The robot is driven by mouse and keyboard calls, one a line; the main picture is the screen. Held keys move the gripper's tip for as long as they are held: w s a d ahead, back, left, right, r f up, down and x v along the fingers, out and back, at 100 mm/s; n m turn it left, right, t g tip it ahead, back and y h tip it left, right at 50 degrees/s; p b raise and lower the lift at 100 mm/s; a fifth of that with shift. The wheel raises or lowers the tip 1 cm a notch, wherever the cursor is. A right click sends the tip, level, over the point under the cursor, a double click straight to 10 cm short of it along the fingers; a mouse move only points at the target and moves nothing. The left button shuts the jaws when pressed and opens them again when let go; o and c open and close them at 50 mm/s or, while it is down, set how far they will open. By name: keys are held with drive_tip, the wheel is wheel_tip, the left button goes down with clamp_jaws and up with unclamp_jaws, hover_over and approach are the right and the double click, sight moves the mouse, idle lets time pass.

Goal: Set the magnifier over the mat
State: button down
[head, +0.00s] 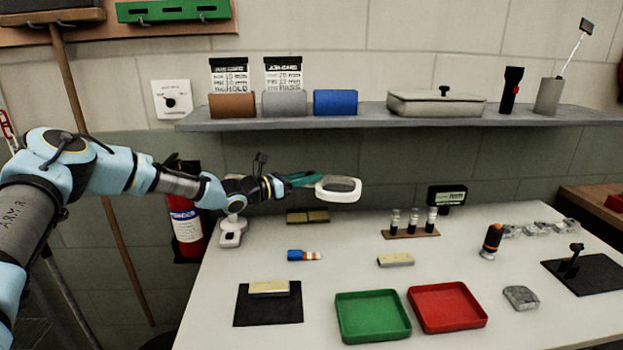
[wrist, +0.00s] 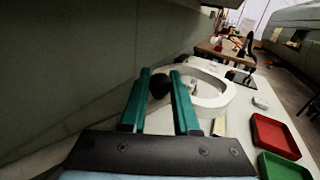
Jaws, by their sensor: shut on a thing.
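The magnifier (head: 338,197) is a white ring-shaped head, raised above the back left of the white table. My gripper (head: 303,179) has teal fingers and is shut on the magnifier at the ring's left side. In the wrist view a round black knob (wrist: 159,87) sits between the fingers (wrist: 160,80), and the white ring (wrist: 222,98) is just to their right. A white base (head: 232,232) stands on the table below my wrist; its link to the ring is hidden. The black mat (head: 268,317) lies at the front left, with a pale block (head: 268,287) on it.
Green (head: 373,333) and red (head: 448,327) trays lie at the front middle. A vial rack (head: 411,235), small blocks and an orange-black tool (head: 491,241) stand behind. Another black mat (head: 600,282) with a small stand is at right. A loaded shelf (head: 370,121) overhangs the back.

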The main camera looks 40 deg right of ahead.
drive_tip(key=s+a+m+g+y+b, duration=0.2)
drive_tip(key=a+m+g+y, duration=0.7)
drive_tip(key=a, duration=1.2)
drive_tip(key=shift+s+a+m+g+b, duration=0.25)
drive_tip(key=shift+s+m+g+b, duration=0.15)
drive_tip(key=shift+g, duration=1)
drive_tip(key=c, duration=0.7)
unclamp_jaws()
drive_tip(key=shift+o, duration=0.2)
